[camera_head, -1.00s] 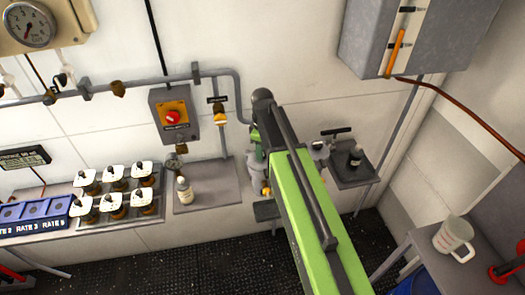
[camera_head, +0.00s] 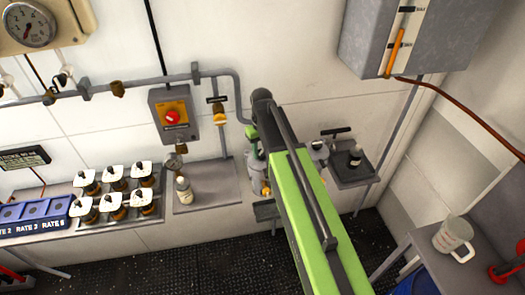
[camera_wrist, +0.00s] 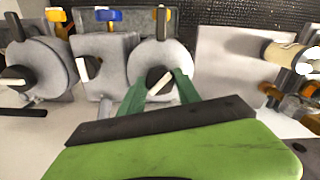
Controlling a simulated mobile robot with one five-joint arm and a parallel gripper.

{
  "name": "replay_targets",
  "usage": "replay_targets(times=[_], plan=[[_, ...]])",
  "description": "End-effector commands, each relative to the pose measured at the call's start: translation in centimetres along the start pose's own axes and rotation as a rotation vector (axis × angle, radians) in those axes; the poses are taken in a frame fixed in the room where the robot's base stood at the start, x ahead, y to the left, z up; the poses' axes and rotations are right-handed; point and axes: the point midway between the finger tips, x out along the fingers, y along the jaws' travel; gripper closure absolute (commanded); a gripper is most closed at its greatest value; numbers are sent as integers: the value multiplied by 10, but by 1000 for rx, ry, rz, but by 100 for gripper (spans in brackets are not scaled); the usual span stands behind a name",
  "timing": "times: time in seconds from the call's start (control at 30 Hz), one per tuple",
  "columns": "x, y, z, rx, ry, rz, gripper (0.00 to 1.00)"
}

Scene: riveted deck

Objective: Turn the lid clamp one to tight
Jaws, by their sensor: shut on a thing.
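In the wrist view a round grey lid (camera_wrist: 172,55) carries a black knob (camera_wrist: 155,76) with a white pointer bar tilted up to the right. The green fingers of my gripper (camera_wrist: 158,86) are closed on the knob from both sides. No label shows which clamp this is. A similar grey round part at the left has another black knob (camera_wrist: 18,78) with a white bar. In the head view my green arm hides most of the grey unit (camera_head: 256,172) and the knob.
A grey shelf with a small white bottle (camera_head: 184,190) is left of my arm. A dark shelf (camera_head: 350,172) is right of it. A red-knobbed box (camera_head: 173,118) and pipes are on the wall. A white jug (camera_head: 453,236) stands at the far right. Dark floor is open below.

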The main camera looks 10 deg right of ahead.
Motion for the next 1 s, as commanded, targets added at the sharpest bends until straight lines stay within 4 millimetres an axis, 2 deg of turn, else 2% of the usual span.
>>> replay_targets(times=[0.6,1.0], plan=[[0,-1,0,566,0,0,100],[0,-1,0,797,0,0,100]])
